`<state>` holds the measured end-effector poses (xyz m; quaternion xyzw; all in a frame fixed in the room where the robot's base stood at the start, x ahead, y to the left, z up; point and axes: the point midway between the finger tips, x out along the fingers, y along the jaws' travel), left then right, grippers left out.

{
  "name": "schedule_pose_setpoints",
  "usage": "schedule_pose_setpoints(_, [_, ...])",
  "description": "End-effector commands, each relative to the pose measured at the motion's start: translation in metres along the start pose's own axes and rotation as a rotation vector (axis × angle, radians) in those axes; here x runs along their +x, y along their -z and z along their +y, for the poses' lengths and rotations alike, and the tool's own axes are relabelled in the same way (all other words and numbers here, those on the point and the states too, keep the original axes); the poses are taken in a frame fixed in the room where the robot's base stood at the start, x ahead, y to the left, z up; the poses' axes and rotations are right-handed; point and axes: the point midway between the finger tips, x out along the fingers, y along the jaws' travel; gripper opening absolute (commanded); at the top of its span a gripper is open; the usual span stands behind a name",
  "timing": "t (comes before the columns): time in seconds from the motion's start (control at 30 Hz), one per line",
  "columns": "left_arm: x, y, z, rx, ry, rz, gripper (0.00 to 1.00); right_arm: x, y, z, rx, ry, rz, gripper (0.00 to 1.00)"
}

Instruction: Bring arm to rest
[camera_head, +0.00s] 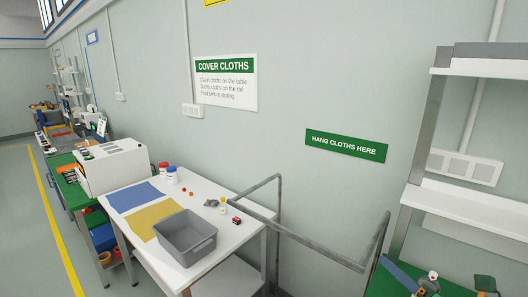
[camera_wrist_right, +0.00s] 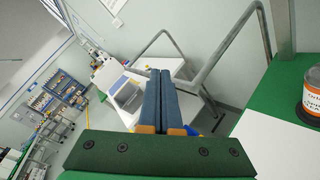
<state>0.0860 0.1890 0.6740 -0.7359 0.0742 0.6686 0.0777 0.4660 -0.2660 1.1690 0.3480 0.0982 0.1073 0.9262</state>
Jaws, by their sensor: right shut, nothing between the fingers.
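My right gripper (camera_head: 386,263) shows at the bottom right of the head view, low in front of the wall, with only its blue fingers and a bit of orange in sight. In the right wrist view the same gripper (camera_wrist_right: 160,74) has its two blue fingers side by side, shut and empty. The fingers point towards the white table and the metal rail, with nothing touching their tips. My left gripper and arm are not in view.
A metal rail (camera_head: 309,240) stands beside the white table (camera_head: 205,190), which bears a grey bin (camera_head: 186,238), a blue cloth (camera_head: 134,196) and a yellow cloth (camera_head: 157,220). A labelled can (camera_wrist_right: 313,93) stands close right of my right gripper. White shelves (camera_head: 470,205) rise at right.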

Motion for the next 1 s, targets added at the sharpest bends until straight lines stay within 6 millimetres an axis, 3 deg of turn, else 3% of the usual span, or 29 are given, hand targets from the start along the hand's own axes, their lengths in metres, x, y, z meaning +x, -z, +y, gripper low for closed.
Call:
schedule_pose_setpoints(0.13, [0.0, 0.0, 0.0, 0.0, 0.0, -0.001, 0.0, -0.024, 0.041, -0.044, 0.729, 0.201, -0.266, 0.0])
schedule_pose_setpoints(0.2, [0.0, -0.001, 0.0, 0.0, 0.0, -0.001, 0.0, -0.048, 0.081, -0.072, 1.088, 0.377, -0.389, 0.0])
schedule_pose_setpoints(0.3, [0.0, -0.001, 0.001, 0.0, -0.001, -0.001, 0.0, -0.083, 0.139, -0.091, 1.446, 0.611, -0.504, 0.0])
schedule_pose_setpoints(0.4, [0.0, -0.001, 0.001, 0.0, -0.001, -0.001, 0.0, -0.112, 0.188, -0.09, 1.688, 0.811, -0.571, 0.0])
schedule_pose_setpoints(0.7, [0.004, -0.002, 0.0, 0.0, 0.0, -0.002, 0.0, -0.177, 0.299, -0.047, 2.129, 1.337, -0.655, 0.0])
schedule_pose_setpoints(1.0, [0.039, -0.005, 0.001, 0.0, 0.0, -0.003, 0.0, -0.163, 0.404, -0.144, 2.072, 1.408, -0.666, 0.0])
